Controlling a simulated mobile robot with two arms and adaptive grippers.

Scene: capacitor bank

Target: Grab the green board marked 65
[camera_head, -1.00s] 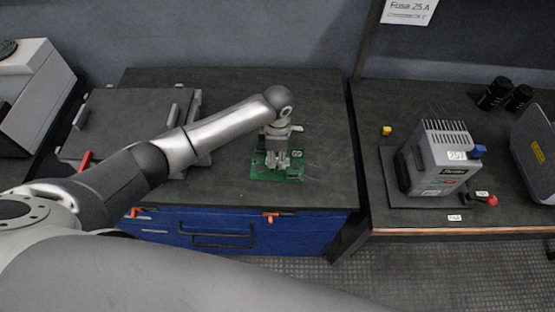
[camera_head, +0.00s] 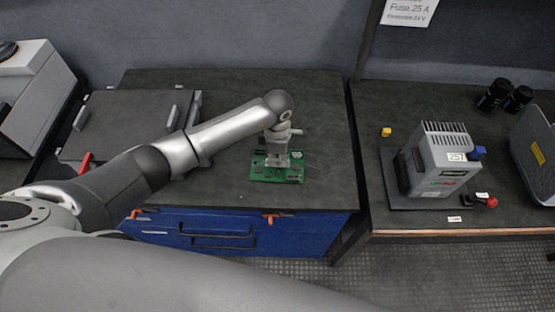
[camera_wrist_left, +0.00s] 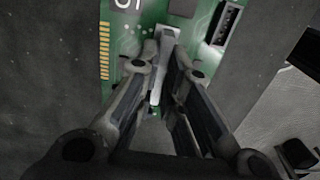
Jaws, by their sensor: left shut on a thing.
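The green board (camera_head: 291,177) is on the dark top of the bench, close to its front edge. In the left wrist view the board (camera_wrist_left: 124,62) shows gold contacts along one side and a white marking cut off at the top edge, so I cannot read its number. My left gripper (camera_head: 277,159) points down over the middle of the board. In the left wrist view its two fingers (camera_wrist_left: 162,85) are shut on a light grey upright part of the board. The fingers hide part of the board. My right gripper is in no view.
A dark panel with grey handles (camera_head: 125,118) is left of the board. Blue drawers (camera_head: 215,232) are below. On the right bench stand a grey unit (camera_head: 440,160), a yellow block (camera_head: 386,132) and black cylinders (camera_head: 497,92). The bench right of the board is clear.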

